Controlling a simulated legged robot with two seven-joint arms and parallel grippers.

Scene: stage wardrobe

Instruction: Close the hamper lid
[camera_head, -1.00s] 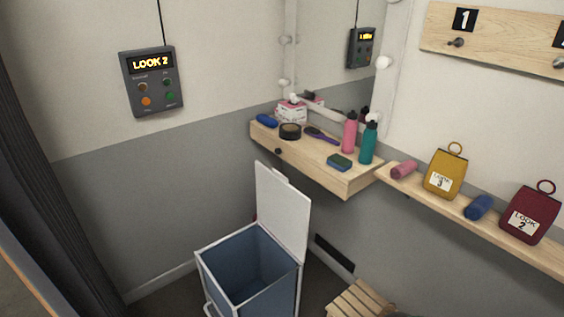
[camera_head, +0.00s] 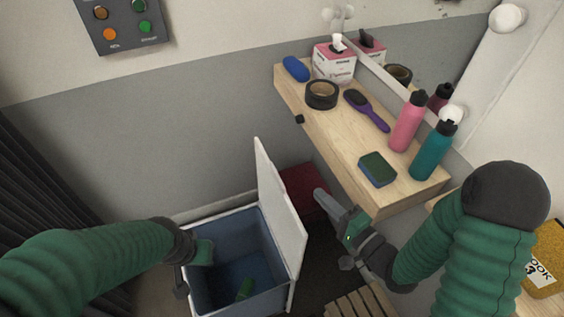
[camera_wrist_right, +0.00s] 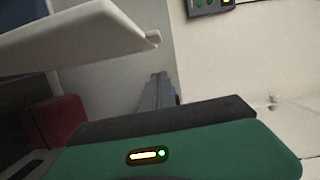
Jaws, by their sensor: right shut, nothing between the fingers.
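The hamper (camera_head: 188,287) is a white-edged box with a blue inside, on the floor at the lower middle of the head view. Its white lid (camera_head: 280,215) stands open, upright along the right side; it also shows in the right wrist view (camera_wrist_right: 80,38). My right gripper (camera_head: 322,196) is shut and empty, to the right of the lid and apart from it in the picture; its closed fingers show in the right wrist view (camera_wrist_right: 156,91). My left gripper (camera_head: 204,253) is at the hamper's left rim; its fingers cannot be made out. A small green thing (camera_head: 244,290) shows inside the hamper.
A dark red box (camera_head: 302,188) sits behind the lid. The wooden shelf (camera_head: 335,130) at right holds a hairbrush, tape, a sponge (camera_head: 377,168) and bottles, close to my right arm. A slatted wooden seat (camera_head: 355,304) is at the bottom. A dark curtain (camera_head: 45,190) hangs at left.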

